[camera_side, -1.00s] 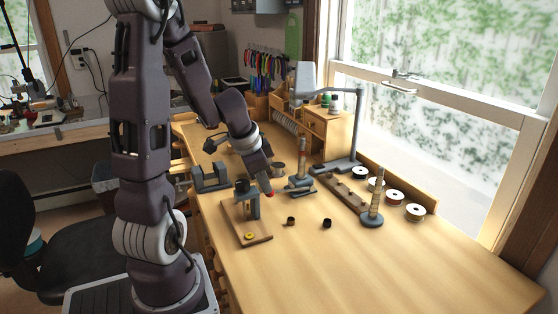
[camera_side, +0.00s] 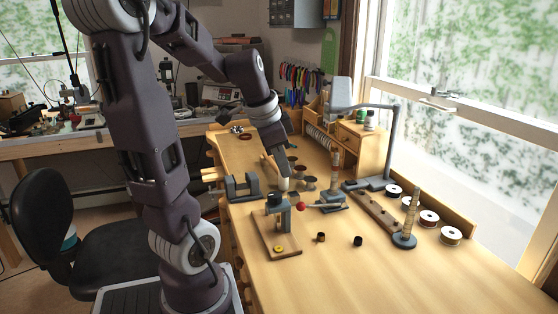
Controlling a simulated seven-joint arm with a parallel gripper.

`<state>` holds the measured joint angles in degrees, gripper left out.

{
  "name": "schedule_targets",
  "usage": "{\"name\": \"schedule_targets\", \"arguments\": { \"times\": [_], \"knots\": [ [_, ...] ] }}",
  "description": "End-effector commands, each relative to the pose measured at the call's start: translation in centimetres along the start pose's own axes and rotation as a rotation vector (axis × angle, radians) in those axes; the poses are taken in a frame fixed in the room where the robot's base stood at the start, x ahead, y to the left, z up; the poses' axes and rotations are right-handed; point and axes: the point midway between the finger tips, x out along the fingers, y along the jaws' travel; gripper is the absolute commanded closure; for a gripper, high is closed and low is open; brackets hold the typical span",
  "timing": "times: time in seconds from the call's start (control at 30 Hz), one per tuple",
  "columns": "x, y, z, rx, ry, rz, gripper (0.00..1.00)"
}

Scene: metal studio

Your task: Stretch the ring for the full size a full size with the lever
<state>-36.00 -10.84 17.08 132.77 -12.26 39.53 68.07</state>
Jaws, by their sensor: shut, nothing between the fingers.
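A ring stretcher with a grey metal post and dark top (camera_side: 274,203) stands on a wooden base (camera_side: 276,240). Its lever ends in a red knob (camera_side: 301,206) on the post's right side. A small yellow ring-like piece (camera_side: 279,249) lies on the front of the base. A small brass ring (camera_side: 321,237) and a small black ring (camera_side: 358,241) lie on the bench to the right. My gripper (camera_side: 284,174) points down, shut, above and behind the stretcher and apart from the red knob. Whether a ring sits on the stretcher is too small to tell.
A tapered ring mandrel on a round base (camera_side: 404,240) stands at right, near wire spools (camera_side: 427,219). A grey lamp (camera_side: 378,184) and a wooden drawer cabinet (camera_side: 362,148) stand behind. A grey block tool (camera_side: 242,187) is at left. The front right bench is clear.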

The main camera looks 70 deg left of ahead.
Motion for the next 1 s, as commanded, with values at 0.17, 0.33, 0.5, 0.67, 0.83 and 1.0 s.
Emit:
{"name": "schedule_targets", "arguments": {
  "times": [0.17, 0.33, 0.5, 0.67, 0.83, 1.0],
  "knots": [
    [-1.5, 0.0, 0.3, 0.000, -0.011, 0.006, 0.86],
    [3.7, -0.8, -2.9, -0.024, -0.197, 0.038, 0.70],
    [8.1, -0.6, -5.3, -0.039, -0.334, -0.013, 0.70],
    [10.5, -0.6, -4.8, -0.049, -0.352, -0.023, 0.70],
    [13.6, -0.6, -3.6, -0.050, -0.349, -0.022, 0.70],
    [15.1, -0.7, -3.2, -0.049, -0.345, -0.023, 0.70]
  ]
}}
